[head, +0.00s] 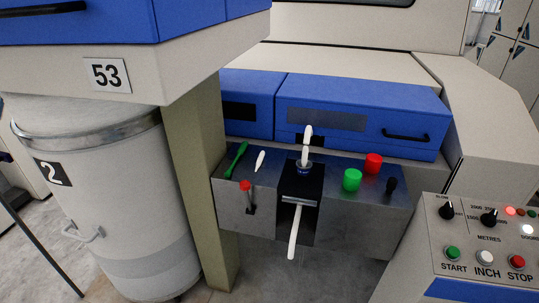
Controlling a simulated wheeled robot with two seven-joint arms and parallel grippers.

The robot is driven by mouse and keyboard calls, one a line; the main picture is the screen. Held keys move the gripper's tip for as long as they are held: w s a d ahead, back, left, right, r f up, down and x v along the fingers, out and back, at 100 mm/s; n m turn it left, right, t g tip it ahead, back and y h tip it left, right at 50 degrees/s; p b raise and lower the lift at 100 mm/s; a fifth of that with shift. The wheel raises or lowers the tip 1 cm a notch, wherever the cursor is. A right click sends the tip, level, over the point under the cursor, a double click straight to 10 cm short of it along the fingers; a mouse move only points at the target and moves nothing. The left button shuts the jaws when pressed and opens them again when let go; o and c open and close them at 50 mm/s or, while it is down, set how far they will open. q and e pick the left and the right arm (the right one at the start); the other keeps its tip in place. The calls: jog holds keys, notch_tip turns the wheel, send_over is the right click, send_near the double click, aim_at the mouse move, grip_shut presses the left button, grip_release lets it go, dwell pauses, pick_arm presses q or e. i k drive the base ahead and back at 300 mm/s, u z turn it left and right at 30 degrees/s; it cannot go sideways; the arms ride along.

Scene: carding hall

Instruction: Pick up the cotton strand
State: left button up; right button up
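White cotton strand shows in several pieces at the metal block (345,215) in the middle. A short loose white piece (260,161) lies on the block's left top. Another white length (307,134) stands in front of the blue cover and runs down toward a small blue-rimmed funnel (303,169). A longer white strand (294,232) hangs from a slot below, between two light bars, its lower end free. Whether these lengths join inside the block is hidden. Neither of my grippers is in view.
A green tool (237,157), a red-knobbed lever (246,186), green (351,180) and red (374,163) knobs sit on the block. A post (195,160) and can (105,200) stand left. A button panel (485,240) stands right. Floor below the strand looks clear.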

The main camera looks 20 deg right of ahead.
aim_at(262, 154)
jog(key=z, duration=0.85)
jog(key=i, duration=0.8)
jog(key=z, duration=0.9)
